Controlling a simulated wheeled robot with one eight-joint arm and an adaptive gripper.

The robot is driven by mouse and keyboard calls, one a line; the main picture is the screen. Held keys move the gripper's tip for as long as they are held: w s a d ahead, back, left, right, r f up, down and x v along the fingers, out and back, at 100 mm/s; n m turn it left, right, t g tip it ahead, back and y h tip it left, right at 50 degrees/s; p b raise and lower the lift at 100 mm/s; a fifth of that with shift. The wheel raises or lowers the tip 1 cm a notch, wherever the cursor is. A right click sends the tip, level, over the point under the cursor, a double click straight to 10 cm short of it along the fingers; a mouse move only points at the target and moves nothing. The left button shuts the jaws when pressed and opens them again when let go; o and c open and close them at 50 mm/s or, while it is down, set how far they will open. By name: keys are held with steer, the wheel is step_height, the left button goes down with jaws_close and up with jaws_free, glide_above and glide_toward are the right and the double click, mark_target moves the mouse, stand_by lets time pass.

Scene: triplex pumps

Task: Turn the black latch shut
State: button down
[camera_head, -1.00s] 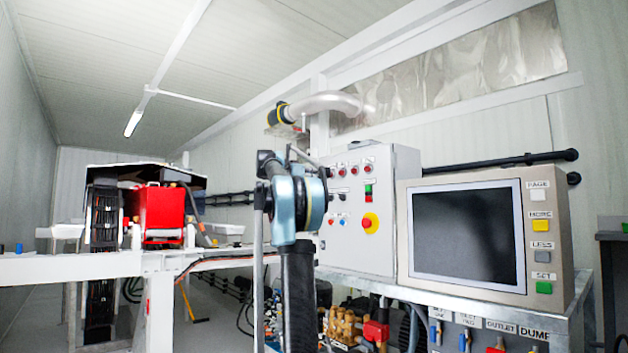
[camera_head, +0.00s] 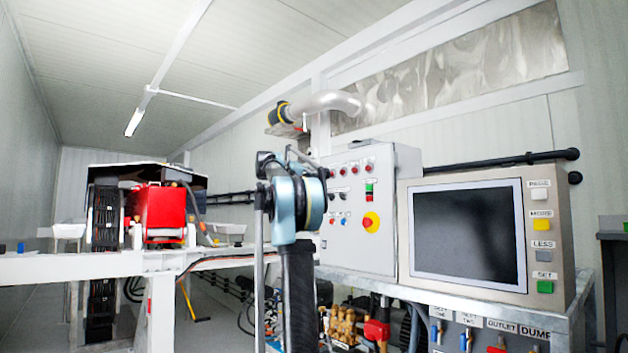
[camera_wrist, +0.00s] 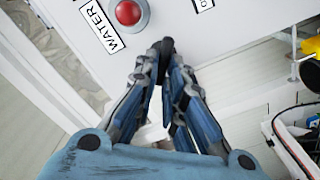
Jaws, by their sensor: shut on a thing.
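In the wrist view, my gripper (camera_wrist: 165,55) is shut on the black latch (camera_wrist: 167,44), a small dark piece on the face of the light grey control box (camera_wrist: 226,32). The fingers cover much of the latch, so its exact angle is hard to tell. A red button (camera_wrist: 128,12) and a "WATER" label (camera_wrist: 102,26) sit on the box just left of the fingertips. In the head view, the control box (camera_head: 385,240) stands behind my arm; the fingertips and the latch cannot be made out there.
A panel with a dark screen (camera_head: 466,232) stands right of the box, above several valve handles and hoses. A red machine part (camera_head: 160,210) is on the left beyond a white frame (camera_head: 75,267). A pipe (camera_head: 328,102) runs above the box.

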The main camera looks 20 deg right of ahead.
steer(key=shift+w+a+f+n, duration=0.1)
steer(key=shift+f+n, duration=0.05)
steer(key=shift+n, duration=1.15)
steer(key=shift+w+f+n, duration=0.1)
steer(key=shift+f+n, duration=0.05)
steer(key=shift+n, duration=1.15)
steer(key=shift+w+a+f+n, duration=0.1)
steer(key=shift+f+n, duration=0.05)
steer(key=shift+n, duration=1.15)
steer(key=c, duration=1.7)
jaws_free()
steer(key=shift+w+f, duration=0.1)
steer(key=shift+d, duration=0.1)
steer(key=v, duration=1.2)
